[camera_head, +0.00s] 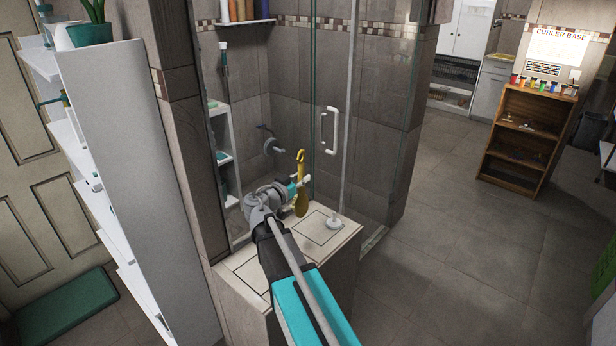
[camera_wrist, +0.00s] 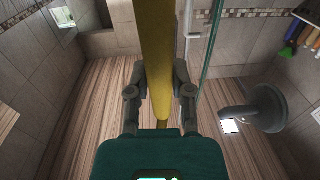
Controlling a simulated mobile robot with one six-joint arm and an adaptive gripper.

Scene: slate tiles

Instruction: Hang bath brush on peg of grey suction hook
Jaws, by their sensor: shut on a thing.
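The yellow bath brush (camera_head: 301,204) hangs upright in my gripper (camera_head: 293,187), in front of the glass shower door. Its looped or hooked end points up and its wider end down. In the wrist view the brush (camera_wrist: 157,45) runs between the two fingers of my gripper (camera_wrist: 160,75), which is shut on it. A grey round fitting (camera_head: 274,147) shows on the shower wall behind; it seems to be the grey disc with a stem in the wrist view (camera_wrist: 268,106). I cannot tell whether it is the suction hook. The brush is apart from it.
The shower door has a white handle (camera_head: 331,130). A tall white shelf (camera_head: 130,170) stands at left, a wooden bookcase (camera_head: 522,140) at right. The floor between is clear.

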